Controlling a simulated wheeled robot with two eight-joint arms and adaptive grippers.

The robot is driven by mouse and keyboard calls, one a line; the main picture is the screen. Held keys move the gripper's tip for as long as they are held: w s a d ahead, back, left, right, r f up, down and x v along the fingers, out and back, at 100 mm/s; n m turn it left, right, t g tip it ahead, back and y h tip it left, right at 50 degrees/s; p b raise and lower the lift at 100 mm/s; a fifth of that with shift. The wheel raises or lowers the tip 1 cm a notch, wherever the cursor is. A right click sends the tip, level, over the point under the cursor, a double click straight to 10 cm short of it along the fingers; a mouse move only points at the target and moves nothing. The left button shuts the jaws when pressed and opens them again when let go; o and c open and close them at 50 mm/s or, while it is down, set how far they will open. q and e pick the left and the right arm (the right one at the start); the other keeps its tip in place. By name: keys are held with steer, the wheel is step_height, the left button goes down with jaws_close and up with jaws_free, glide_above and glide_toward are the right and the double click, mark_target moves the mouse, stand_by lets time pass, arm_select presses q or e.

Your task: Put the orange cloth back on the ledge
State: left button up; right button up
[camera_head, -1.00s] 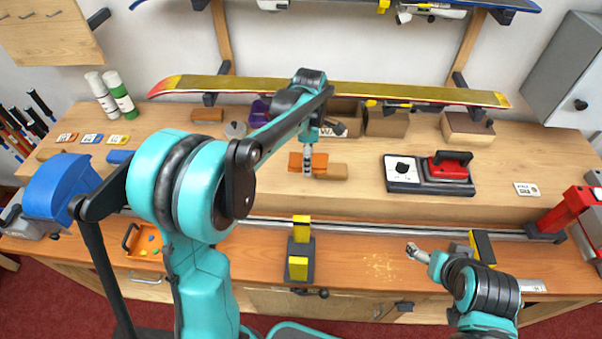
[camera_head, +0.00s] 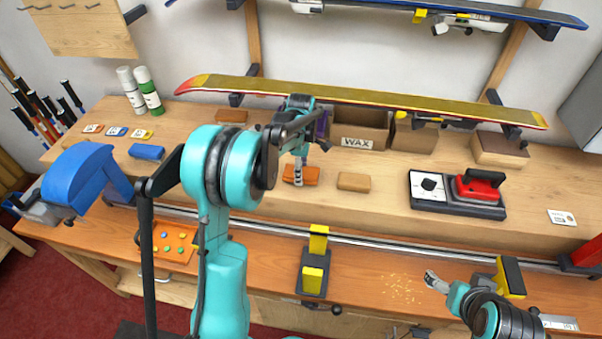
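The orange cloth (camera_head: 312,174) is a small folded piece at the wooden ledge (camera_head: 385,200), left of a tan block (camera_head: 353,182). My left gripper (camera_head: 298,179) comes down from above with its fingers at the cloth, covering part of it. The fingers look closed on the cloth; the contact is small in view. The cloth appears at the height of the ledge top. My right gripper (camera_head: 431,278) hangs over the lower bench at right, apart from the cloth. Its fingers are too small to read.
A WAX box (camera_head: 358,130) and a gold ski (camera_head: 365,98) are behind the cloth. A black and yellow clamp (camera_head: 314,262) stands on the lower bench. An orange tray (camera_head: 172,254) is at left.

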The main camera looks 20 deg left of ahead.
arm_select(q)
steer(key=shift+f, duration=0.3)
steer(key=shift+r, duration=0.1)
steer(key=o, duration=0.7)
steer(key=shift+f, duration=0.2)
steer(key=o, duration=0.4)
steer(key=shift+r, duration=0.15)
